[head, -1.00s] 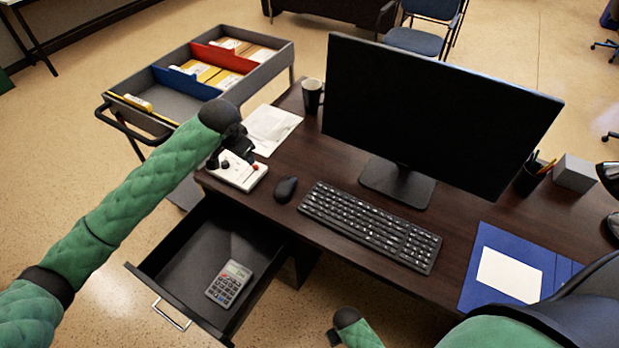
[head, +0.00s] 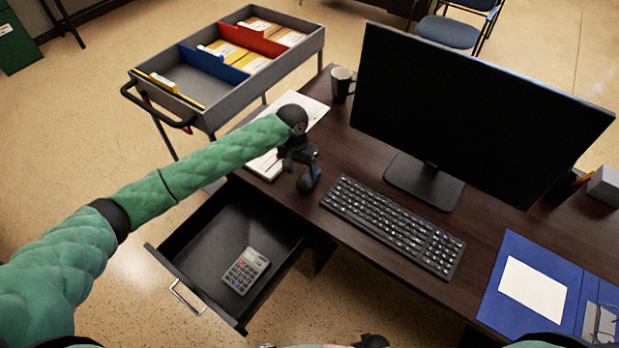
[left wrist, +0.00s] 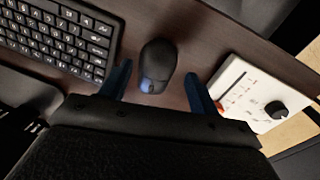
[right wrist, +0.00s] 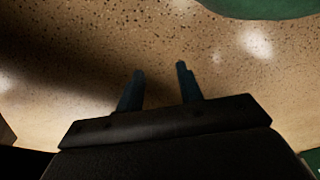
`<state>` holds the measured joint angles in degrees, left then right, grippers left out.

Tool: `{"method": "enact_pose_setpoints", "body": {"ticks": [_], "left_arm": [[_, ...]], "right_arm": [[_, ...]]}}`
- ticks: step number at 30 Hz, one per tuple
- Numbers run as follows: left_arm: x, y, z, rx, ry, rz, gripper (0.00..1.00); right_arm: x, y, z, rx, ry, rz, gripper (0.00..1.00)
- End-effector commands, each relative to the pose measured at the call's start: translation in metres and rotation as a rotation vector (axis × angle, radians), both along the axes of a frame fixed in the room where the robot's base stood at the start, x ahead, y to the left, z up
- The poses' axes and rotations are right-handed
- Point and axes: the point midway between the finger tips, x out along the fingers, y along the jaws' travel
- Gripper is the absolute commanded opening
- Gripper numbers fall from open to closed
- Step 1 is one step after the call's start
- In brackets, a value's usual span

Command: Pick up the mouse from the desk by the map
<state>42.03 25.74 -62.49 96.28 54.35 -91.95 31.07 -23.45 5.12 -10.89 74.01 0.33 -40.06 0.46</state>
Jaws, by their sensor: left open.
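The black mouse (left wrist: 157,62) lies on the dark desk and shows in the left wrist view between the fingertips of my left gripper (left wrist: 157,72). The gripper is open, with a finger towards each side of the mouse; contact cannot be made out. My right gripper (right wrist: 160,70) is open and empty above the speckled floor.
The keyboard (head: 393,226) and a white control box (left wrist: 251,94) flank the mouse. A monitor (head: 470,110) and mug (head: 341,84) stand behind. An open drawer (head: 205,245) holding a calculator (head: 245,270) juts out below. A file cart (head: 215,118) stands at the left.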

Motion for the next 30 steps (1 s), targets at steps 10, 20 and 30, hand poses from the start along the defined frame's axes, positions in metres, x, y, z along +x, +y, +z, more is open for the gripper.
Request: {"method": "enact_pose_setpoints", "body": {"ticks": [10, 20, 30], "left_arm": [[0.004, -0.006, -0.022, 0.000, 0.001, -0.001, 0.62], [0.007, -0.012, -0.055, 0.000, 0.000, -0.002, 0.62], [0.007, -0.012, -0.061, -0.001, -0.001, -0.002, 0.60]], "right_arm": [[-0.013, -0.011, -0.020, -0.009, -0.013, 0.007, 0.36], [-0.037, -0.025, -0.043, -0.016, -0.025, 0.014, 0.36], [-0.040, -0.026, -0.047, -0.017, -0.026, 0.014, 0.36]]}}
